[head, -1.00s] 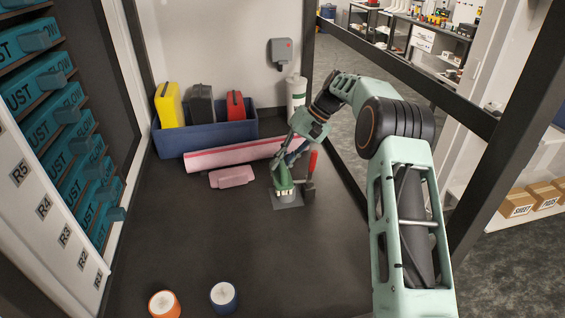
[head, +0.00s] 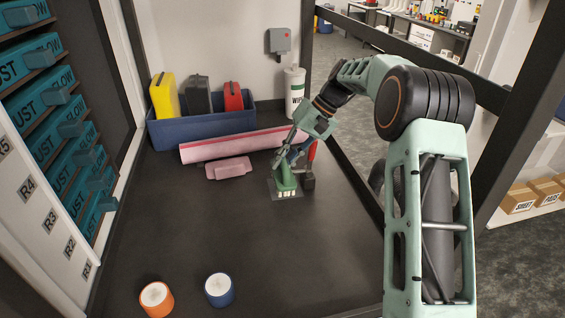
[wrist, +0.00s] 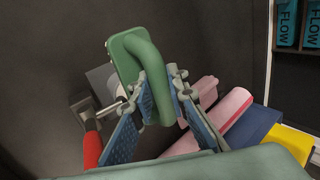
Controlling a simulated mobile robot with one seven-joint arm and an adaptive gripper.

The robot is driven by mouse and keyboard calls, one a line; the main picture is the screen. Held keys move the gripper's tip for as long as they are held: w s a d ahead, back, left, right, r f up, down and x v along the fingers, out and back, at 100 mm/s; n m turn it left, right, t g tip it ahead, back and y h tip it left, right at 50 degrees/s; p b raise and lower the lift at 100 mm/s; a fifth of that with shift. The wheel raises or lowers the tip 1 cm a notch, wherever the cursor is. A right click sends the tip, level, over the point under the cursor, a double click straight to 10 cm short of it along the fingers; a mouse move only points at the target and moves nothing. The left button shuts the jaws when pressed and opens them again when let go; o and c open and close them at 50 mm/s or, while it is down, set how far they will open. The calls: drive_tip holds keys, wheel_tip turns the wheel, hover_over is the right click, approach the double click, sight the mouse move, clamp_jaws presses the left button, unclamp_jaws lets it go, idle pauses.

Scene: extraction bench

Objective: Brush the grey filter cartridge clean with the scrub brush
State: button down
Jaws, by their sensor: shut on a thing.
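The green scrub brush (head: 285,180) stands bristles down on a small grey pad (head: 274,191) in the head view. My gripper (head: 292,160) is shut on its handle from above. In the wrist view the brush's curved green handle (wrist: 146,50) sits between the blue pads of my gripper (wrist: 155,103). A dark grey case-shaped thing, which looks like the grey filter cartridge (head: 197,94), stands in a blue bin (head: 200,131), between a yellow one (head: 164,97) and a red one (head: 233,95). Its lower part is hidden by the bin wall.
A red-handled tool (head: 312,152) stands close beside the brush. A pink roll (head: 230,145) and a pink block (head: 229,168) lie before the bin. A white canister (head: 294,93) stands behind. Orange (head: 156,299) and blue (head: 220,290) rimmed cylinders stand in front. The middle bench is clear.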

drive_tip(key=shift+w+r+p, duration=0.1)
drive_tip(key=shift+w+p, duration=0.3)
drive_tip(key=shift+p, duration=0.5)
drive_tip(key=shift+w+a+p, duration=0.15)
drive_tip(key=shift+w+p, duration=0.45)
drive_tip(key=shift+w, duration=0.15)
wheel_tip(320, 180, up, 2)
drive_tip(key=shift+r+p, duration=0.15)
drive_tip(key=shift+p, duration=0.85)
drive_tip(key=shift+r, duration=1.75)
drive_tip(key=shift+s+a, duration=0.1)
